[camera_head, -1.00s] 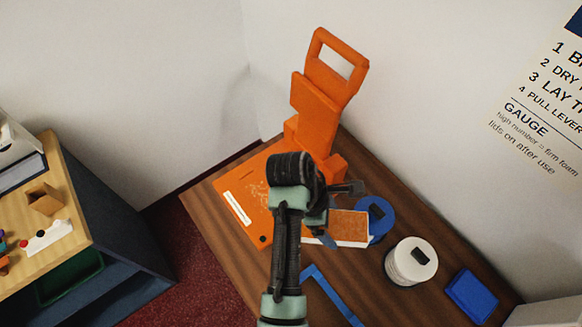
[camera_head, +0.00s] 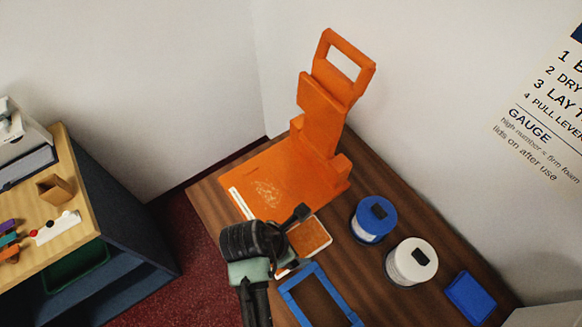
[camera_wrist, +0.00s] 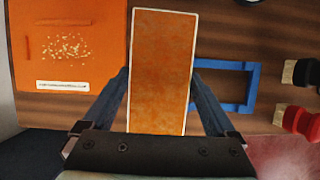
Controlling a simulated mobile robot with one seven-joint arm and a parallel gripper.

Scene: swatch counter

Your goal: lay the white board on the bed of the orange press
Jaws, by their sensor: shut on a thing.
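The white board (camera_head: 309,237) shows a mottled orange-brown face with a thin white border. My gripper (camera_head: 292,245) is shut on it, a finger at each long side, as the wrist view shows around the board (camera_wrist: 162,65). The orange press (camera_head: 320,120) stands against the wall corner with its handle raised. Its flat bed (camera_head: 245,180) has pale specks and a white strip along one edge. The bed also shows at the left in the wrist view (camera_wrist: 70,18), just left of the board. I cannot tell the board's exact height.
A blue open frame (camera_head: 318,296) lies near the board. A blue-lidded tin (camera_head: 373,220), a white-lidded tin (camera_head: 411,262) and a blue block (camera_head: 470,297) stand to the right on the wooden counter (camera_head: 365,280). Dark and red-handled items (camera_wrist: 298,115) show right in the wrist view. Another bench (camera_head: 85,190) is left.

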